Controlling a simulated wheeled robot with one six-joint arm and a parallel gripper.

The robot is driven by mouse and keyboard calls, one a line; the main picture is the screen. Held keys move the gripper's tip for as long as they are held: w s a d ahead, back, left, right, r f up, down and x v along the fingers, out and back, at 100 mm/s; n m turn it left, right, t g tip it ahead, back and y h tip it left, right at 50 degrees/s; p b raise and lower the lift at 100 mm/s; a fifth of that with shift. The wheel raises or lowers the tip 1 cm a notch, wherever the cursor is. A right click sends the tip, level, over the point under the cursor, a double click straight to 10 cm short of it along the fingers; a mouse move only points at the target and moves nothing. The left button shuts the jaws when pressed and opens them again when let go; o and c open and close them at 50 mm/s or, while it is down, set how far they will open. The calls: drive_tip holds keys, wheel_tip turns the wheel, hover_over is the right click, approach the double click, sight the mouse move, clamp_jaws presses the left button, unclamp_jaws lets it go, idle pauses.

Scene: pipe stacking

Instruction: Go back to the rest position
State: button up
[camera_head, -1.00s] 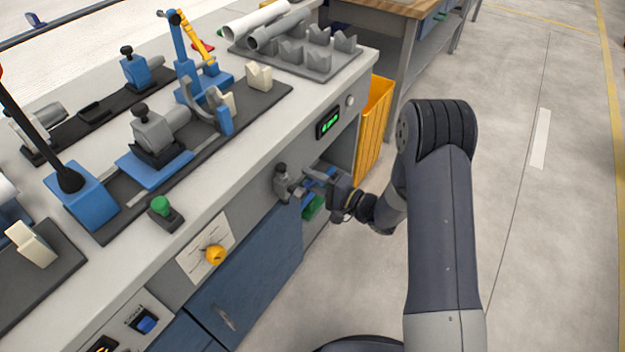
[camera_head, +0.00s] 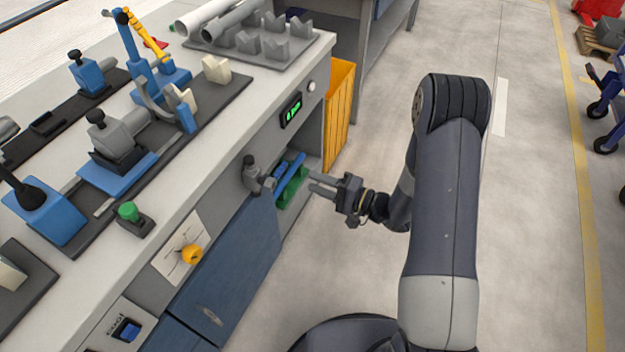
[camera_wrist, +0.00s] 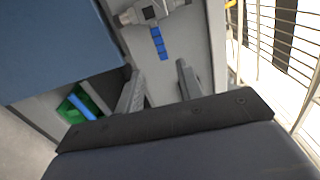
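My gripper (camera_head: 318,184) is in front of the workbench's open side bay in the head view. Its two fingers point left toward the bench and stand apart with nothing between them. In the wrist view the two fingers (camera_wrist: 158,82) are also apart and empty. My arm comes down from the right side of the head view, over the floor. A blue bar-like part (camera_head: 290,172) shows at the bay, just left of the fingertips and apart from them. A green part (camera_head: 292,190) sits below it. A grey fixture (camera_head: 255,176) sticks out of the bench front.
The workbench (camera_head: 225,150) carries clamps, a pipe (camera_head: 235,20) and grey V-blocks (camera_head: 262,42). A yellow-orange bin (camera_head: 340,110) stands behind the bay. Knobs and a green display (camera_head: 291,110) are on the bench front. The floor (camera_head: 540,230) to the right is clear.

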sight(284, 169)
drive_tip(key=x, duration=1.1)
drive_tip(key=shift+b, duration=0.4)
drive_tip(key=shift+r+n, duration=0.1)
drive_tip(key=shift+n, duration=0.2)
drive_tip(key=shift+s, duration=0.1)
drive_tip(key=shift+d, duration=0.15)
